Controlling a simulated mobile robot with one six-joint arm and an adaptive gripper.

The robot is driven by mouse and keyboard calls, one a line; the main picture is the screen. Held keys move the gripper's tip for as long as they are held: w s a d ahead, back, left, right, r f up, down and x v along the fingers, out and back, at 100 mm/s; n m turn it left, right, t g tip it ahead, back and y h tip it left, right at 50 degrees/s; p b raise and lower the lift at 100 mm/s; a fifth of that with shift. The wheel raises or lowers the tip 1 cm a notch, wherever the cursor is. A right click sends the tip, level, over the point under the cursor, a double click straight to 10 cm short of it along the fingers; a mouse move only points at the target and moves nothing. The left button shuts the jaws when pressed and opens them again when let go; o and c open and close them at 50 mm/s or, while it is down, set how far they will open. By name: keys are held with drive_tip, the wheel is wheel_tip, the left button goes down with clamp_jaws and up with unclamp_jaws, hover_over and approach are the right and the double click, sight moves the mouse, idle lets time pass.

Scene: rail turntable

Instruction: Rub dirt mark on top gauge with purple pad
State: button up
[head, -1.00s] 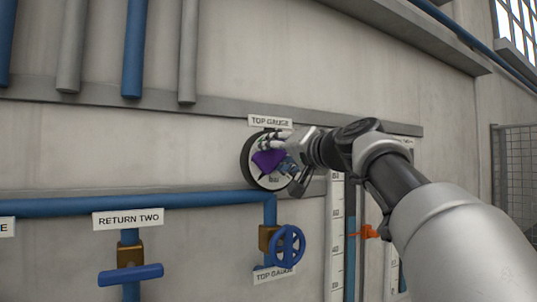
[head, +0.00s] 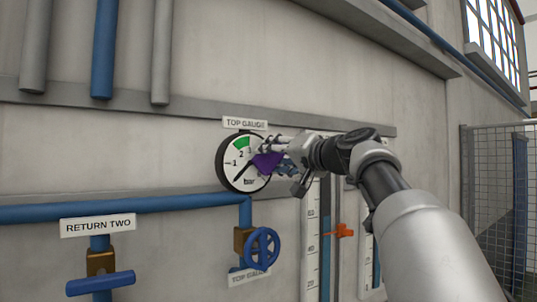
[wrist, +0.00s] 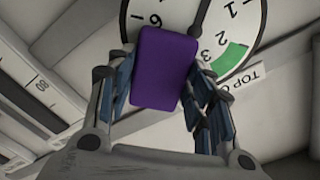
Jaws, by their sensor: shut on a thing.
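The top gauge (head: 233,162) is a round white dial with a black rim, a green band and a dark needle, under a TOP GAUGE label (head: 245,123). The gauge face also shows in the wrist view (wrist: 247,22). My gripper (head: 276,157) is shut on the purple pad (wrist: 165,68). The pad is at the right side of the gauge in the head view and overlaps part of its face in the wrist view. I cannot tell whether it touches the glass. I see no dirt mark on the visible part of the dial.
A blue pipe (head: 150,206) runs below the gauge to a blue handwheel valve (head: 262,248). A scale strip (head: 311,250) and an orange pointer (head: 340,230) are below my arm. A mesh fence (head: 490,190) stands at the right.

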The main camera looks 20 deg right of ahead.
drive_tip(key=shift+d+f, duration=0.1)
drive_tip(key=shift+s+d+f+b, duration=0.1)
drive_tip(key=shift+s+d+b, duration=0.1)
drive_tip(key=shift+s+b, duration=0.4)
drive_tip(key=shift+b+v, duration=1.05)
drive_tip(key=shift+v, duration=1.2)
drive_tip(key=shift+s, duration=0.1)
drive_tip(key=b+v, duration=0.1)
drive_tip(key=v, duration=0.1)
drive_tip(key=shift+s+d, duration=0.1)
drive_tip(key=shift+s, duration=0.3)
